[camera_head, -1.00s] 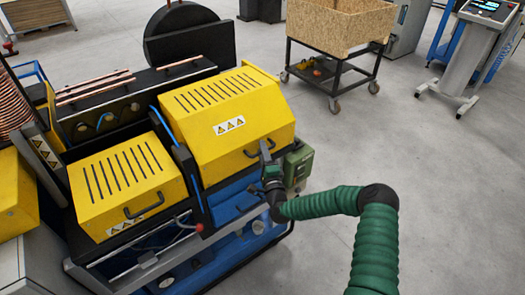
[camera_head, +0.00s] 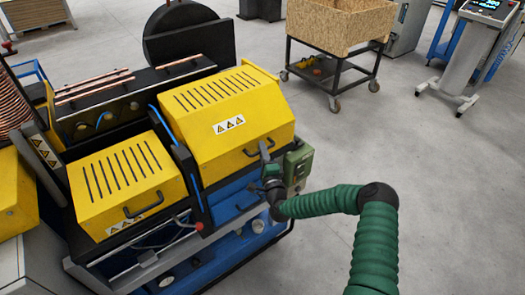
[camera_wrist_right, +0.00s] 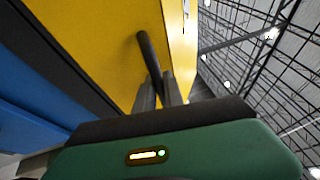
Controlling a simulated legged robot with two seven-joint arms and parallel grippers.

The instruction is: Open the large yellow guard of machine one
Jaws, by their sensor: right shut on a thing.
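The large yellow guard (camera_head: 235,112) of the machine is down, a slotted box with warning triangles on its front. Its black handle (camera_head: 253,149) is on the lower front edge. My right gripper (camera_head: 264,151) is at the right part of this handle. In the right wrist view the gripper fingers (camera_wrist_right: 161,92) are shut on the dark handle bar (camera_wrist_right: 149,56), with the yellow guard (camera_wrist_right: 95,35) behind it. My left gripper is not in view.
A smaller yellow guard (camera_head: 125,185) with its own handle sits to the left, also down. A green box (camera_head: 298,163) is just right of my right gripper. A wooden crate on a cart (camera_head: 338,28) stands behind.

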